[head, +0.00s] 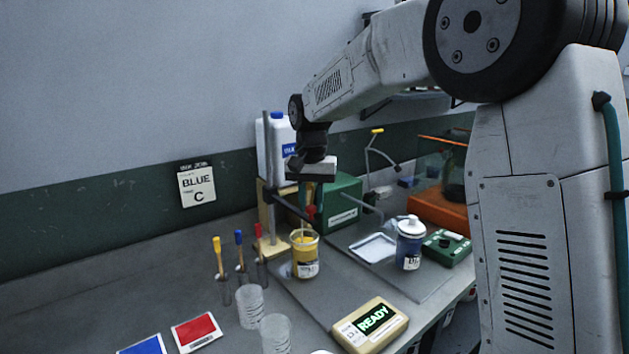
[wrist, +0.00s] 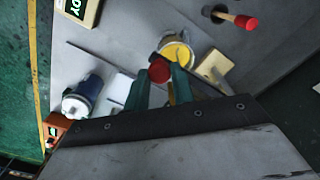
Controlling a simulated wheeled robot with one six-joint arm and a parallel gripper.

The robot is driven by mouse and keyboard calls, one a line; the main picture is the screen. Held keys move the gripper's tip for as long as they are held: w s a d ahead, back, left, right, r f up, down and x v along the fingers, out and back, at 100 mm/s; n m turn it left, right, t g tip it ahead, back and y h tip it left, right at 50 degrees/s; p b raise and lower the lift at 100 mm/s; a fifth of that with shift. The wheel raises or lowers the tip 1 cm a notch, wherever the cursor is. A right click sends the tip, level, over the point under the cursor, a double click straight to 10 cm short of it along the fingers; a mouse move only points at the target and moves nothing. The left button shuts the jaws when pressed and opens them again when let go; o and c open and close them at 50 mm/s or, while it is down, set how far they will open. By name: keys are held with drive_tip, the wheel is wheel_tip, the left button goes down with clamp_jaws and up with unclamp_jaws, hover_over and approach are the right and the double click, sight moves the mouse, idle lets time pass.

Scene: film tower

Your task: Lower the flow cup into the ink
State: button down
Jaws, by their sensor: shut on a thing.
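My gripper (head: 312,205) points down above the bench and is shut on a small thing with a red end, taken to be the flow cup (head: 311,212). In the wrist view the red end (wrist: 159,70) shows at the green fingertips (wrist: 162,82). The rest of the cup is hidden or too small to make out. A glass jar of yellow ink (head: 305,262) stands upright on the bench, below and slightly left of the gripper. In the wrist view the jar's open yellow mouth (wrist: 177,52) lies just beyond the fingertips. I cannot tell whether the cup touches the ink.
A stand with a vertical rod (head: 268,180) rises close behind the jar. A green box (head: 343,200) is behind the gripper. A blue-labelled jar (head: 410,243) and a white tray (head: 374,247) stand to the right. Colored-handled tools (head: 239,252) stand at left. A READY device (head: 370,324) lies in front.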

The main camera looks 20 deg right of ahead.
drive_tip(key=shift+f, duration=0.4)
drive_tip(key=c, duration=1.2)
unclamp_jaws()
drive_tip(key=shift+a+f, duration=0.1)
drive_tip(key=shift+a, duration=0.05)
drive_tip(key=shift+r, duration=0.4)
wheel_tip(320, 180, up, 7)
drive_tip(key=shift+r, duration=0.1)
